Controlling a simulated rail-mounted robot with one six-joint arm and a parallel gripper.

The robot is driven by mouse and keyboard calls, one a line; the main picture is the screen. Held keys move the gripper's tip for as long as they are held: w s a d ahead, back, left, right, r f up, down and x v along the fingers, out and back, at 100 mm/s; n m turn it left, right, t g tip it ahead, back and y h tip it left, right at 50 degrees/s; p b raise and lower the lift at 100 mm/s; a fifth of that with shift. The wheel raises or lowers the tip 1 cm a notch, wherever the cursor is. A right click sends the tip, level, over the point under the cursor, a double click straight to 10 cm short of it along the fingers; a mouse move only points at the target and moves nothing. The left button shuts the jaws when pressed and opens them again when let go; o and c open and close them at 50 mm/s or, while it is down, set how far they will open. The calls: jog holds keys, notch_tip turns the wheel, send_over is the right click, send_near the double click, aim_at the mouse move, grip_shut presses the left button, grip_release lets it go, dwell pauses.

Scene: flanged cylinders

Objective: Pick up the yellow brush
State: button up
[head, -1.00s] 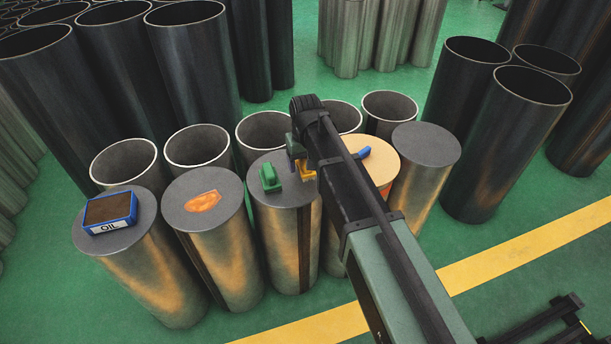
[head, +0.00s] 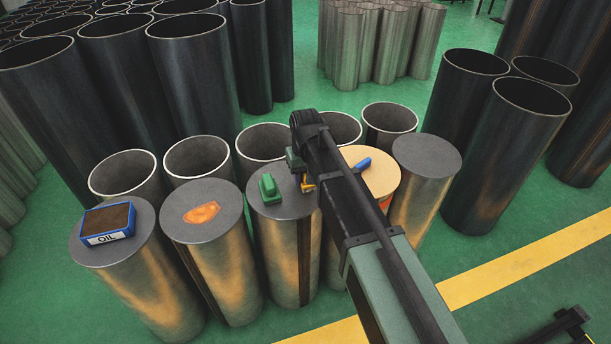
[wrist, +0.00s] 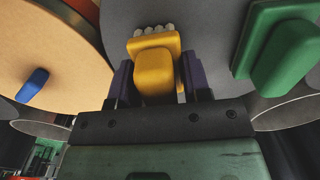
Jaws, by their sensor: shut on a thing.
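The yellow brush (wrist: 154,70) is between the two dark fingers of my gripper (wrist: 159,85) in the wrist view, with pale bristles at its far end. My gripper is shut on it. In the head view the brush (head: 308,186) shows only as a small yellow patch beside my arm, at the right edge of the grey cylinder top (head: 285,207). My arm hides most of it there. I cannot tell whether the brush touches the cylinder top.
A green brush-like block (head: 268,188) stands close by on the same top. A blue-handled thing (head: 363,164) lies on the tan top (head: 383,178) to the right. An orange patch (head: 202,212) and a blue OIL box (head: 108,223) are on tops to the left. Open tubes stand behind.

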notch_tip(320, 180, up, 20)
jog(key=p, duration=1.9)
jog(key=shift+f, duration=0.15)
jog(key=o, duration=0.4)
jog(key=shift+c, duration=1.2)
